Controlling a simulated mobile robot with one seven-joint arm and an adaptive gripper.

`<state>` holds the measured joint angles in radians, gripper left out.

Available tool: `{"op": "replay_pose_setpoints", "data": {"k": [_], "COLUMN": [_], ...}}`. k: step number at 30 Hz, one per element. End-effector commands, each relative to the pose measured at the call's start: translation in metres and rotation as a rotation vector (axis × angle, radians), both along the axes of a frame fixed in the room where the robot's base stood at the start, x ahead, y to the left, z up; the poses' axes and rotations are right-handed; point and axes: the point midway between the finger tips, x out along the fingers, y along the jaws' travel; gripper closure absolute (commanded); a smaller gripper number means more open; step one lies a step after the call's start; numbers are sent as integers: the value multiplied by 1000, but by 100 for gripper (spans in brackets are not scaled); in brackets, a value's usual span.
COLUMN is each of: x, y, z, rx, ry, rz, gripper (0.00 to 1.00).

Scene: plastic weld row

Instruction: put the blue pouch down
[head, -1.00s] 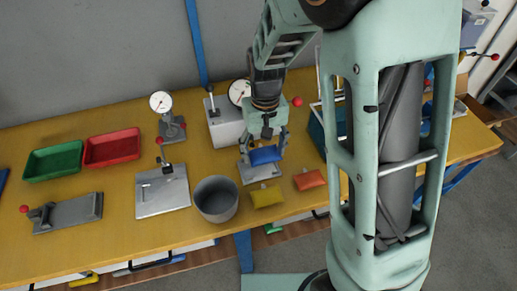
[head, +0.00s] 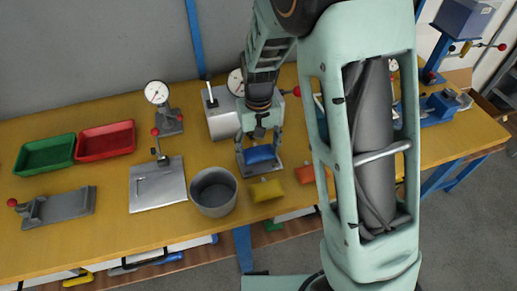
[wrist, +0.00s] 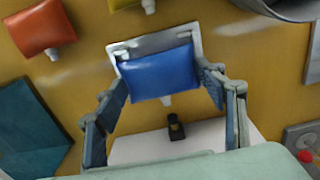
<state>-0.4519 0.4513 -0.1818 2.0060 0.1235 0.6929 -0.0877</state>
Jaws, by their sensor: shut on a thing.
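The blue pouch (head: 259,154) is between the fingers of my gripper (head: 260,150), near the grey plate of a gauge stand on the yellow bench. In the wrist view the pouch (wrist: 160,73) spans the gap between my gripper's two fingertips (wrist: 166,80), with a pale spout toward the gripper. A pale metal plate (wrist: 183,31) shows behind the pouch. I cannot tell whether the pouch touches that plate. My gripper is shut on the pouch.
A yellow pouch (head: 266,190) and an orange pouch (head: 305,173) lie just in front. A grey pot (head: 213,191) stands to the left. Green (head: 45,155) and red (head: 106,140) trays sit further left. A dial gauge (head: 157,93) stands behind the pot.

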Motion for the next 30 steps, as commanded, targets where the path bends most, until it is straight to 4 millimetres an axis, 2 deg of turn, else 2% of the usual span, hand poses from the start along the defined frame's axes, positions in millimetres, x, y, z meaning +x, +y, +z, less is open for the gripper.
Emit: {"op": "replay_pose_setpoints", "data": {"k": [13,14,18,26,30], "x": [-1,-1,-1,0,0], "y": [0,0,0,0,0], "z": [-12,-12,-13,-11,-3], "rx": [-1,-1,-1,0,0], "ry": [2,2,3,1,0], "rz": [0,0,0,0,0], "gripper": [54,32,18,18,18]}}
